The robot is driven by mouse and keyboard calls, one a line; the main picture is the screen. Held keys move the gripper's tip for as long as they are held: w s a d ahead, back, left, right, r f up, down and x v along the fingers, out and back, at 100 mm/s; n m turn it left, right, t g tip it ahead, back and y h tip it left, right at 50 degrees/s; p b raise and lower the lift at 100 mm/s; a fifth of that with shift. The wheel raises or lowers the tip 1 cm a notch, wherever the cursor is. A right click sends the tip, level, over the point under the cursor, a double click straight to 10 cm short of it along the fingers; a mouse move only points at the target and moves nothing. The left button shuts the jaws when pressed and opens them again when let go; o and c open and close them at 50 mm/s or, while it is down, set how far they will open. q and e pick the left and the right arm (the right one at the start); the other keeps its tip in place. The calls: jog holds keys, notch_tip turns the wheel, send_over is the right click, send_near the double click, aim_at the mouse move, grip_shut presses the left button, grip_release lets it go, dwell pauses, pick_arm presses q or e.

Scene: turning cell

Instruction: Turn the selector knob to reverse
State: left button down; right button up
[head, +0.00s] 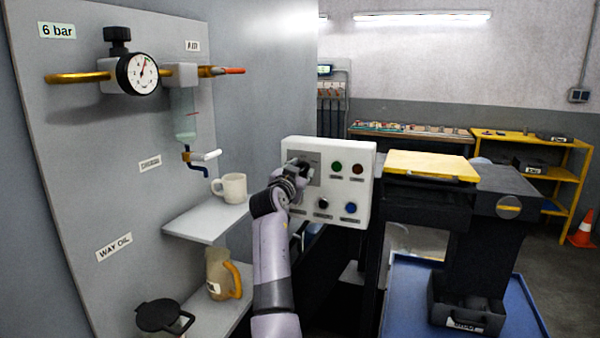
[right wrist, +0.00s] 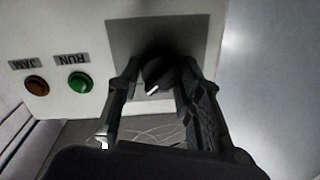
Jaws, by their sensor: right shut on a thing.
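The white control panel (head: 330,150) stands mid-view with a grey plate at its upper left. The selector knob (right wrist: 157,74) is black and round with a white pointer mark, and sits on that plate. My right gripper (head: 297,170) reaches up to the plate and covers the knob in the head view. In the right wrist view my right gripper (right wrist: 158,82) has one finger on each side of the knob and is shut on it. The pointer mark aims toward the lower left in that view. The plate's lettering cannot be read. My left gripper is not in view.
A mug (head: 230,187) stands on the shelf at left. A yellow-topped machine part (head: 430,165) is close on the right.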

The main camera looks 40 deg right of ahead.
jog(key=shift+r+n, duration=0.1)
jog(key=shift+n, duration=0.2)
jog(key=n+p, duration=0.3)
jog(key=n, duration=0.1)
jog(key=shift+r+n, duration=0.15)
jog(key=shift+n, duration=0.15)
jog(key=n+p, duration=0.3)
jog(key=n, duration=0.2)
jog(key=shift+w+a, duration=0.1)
jog(key=shift+w, duration=0.05)
jog(key=n+g+p, duration=0.1)
jog(key=n+p, duration=0.3)
jog(key=n, duration=0.2)
jog(key=shift+w+p, duration=0.1)
jog(key=shift+p, duration=0.25)
jog(key=shift+n+p, duration=0.85)
jog(key=shift+n, duration=0.55)
jog(key=shift+f, duration=0.2)
jog(key=o, duration=1.2)
jog(key=shift+a, duration=0.1)
